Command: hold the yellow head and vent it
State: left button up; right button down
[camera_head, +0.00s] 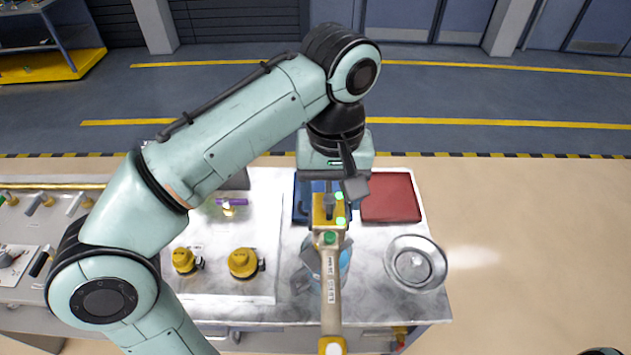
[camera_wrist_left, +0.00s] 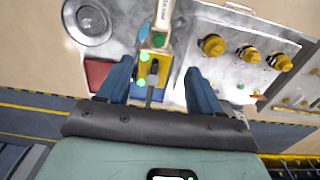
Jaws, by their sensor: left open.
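The yellow head (camera_head: 322,212) tops a tool with a long beige handle (camera_head: 331,285), which runs toward the front edge of the bench. Green spots show on and by the head. My left gripper (camera_head: 338,190) is at the far end of the head, and its arm hides part of the bench. In the left wrist view, the yellow head (camera_wrist_left: 148,70) lies between the two spread fingers of my left gripper (camera_wrist_left: 158,68), with gaps on both sides. The gripper is open and holds nothing.
A red tray (camera_head: 388,197) and a round metal dish (camera_head: 415,263) lie right of the tool. A light blue round container (camera_head: 344,262) is partly hidden under the handle. Yellow caps (camera_head: 243,263) stand on a panel to the left.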

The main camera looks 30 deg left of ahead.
aim_at(331, 236)
pick_arm(q)
notch_tip(331, 236, down, 12)
jog(key=b, duration=0.2)
jog(key=shift+d+f+b, duration=0.15)
jog(key=shift+f+b, duration=0.1)
jog(key=shift+b, duration=0.15)
jog(key=shift+f, duration=0.45)
pick_arm(e)
jog(key=shift+g, duration=0.3)
jog(key=s+f, duration=0.4)
jog(key=shift+s+d, duration=0.1)
pick_arm(q)
grip_shut()
dwell(1.4)
